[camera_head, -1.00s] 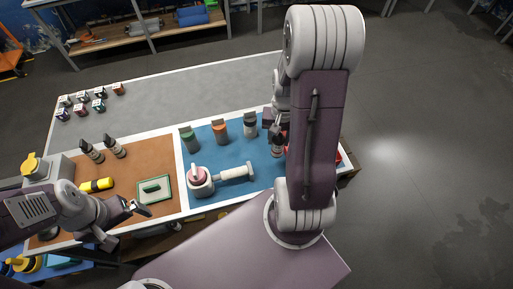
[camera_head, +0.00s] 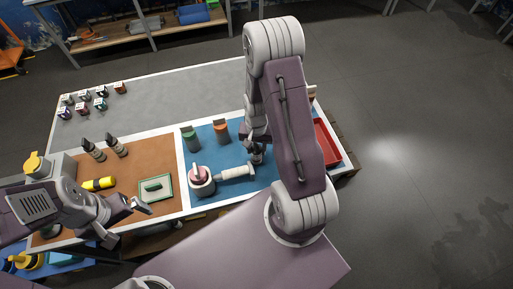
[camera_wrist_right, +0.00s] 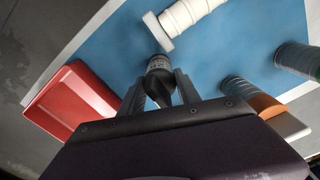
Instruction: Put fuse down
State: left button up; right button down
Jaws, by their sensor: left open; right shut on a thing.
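The fuse appears to be the dark, grey-banded cylinder (camera_wrist_right: 159,66) between the fingers of my right gripper (camera_wrist_right: 160,90). My right gripper is shut on it, above the blue mat (camera_wrist_right: 120,55). In the head view my right gripper (camera_head: 257,157) is at the right end of the white ribbed cylinder (camera_head: 236,173), and the arm partly hides it. In the wrist view the fuse's end is close to that cylinder's flange (camera_wrist_right: 158,32); I cannot tell whether they touch. My left gripper (camera_head: 138,207) is open and empty near the table's front edge.
A red tray (camera_head: 328,145) lies at the table's right end. A pink-topped vessel (camera_head: 201,181) adjoins the white cylinder. Green (camera_head: 189,139) and orange (camera_head: 220,131) canisters stand behind. A green-framed board (camera_head: 154,188) lies on the brown mat. My right arm hides part of the blue mat.

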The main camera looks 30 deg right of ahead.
jog(key=shift+f, duration=0.1)
jog(key=c, duration=0.9)
grip_release()
jog(key=shift+o, duration=0.2)
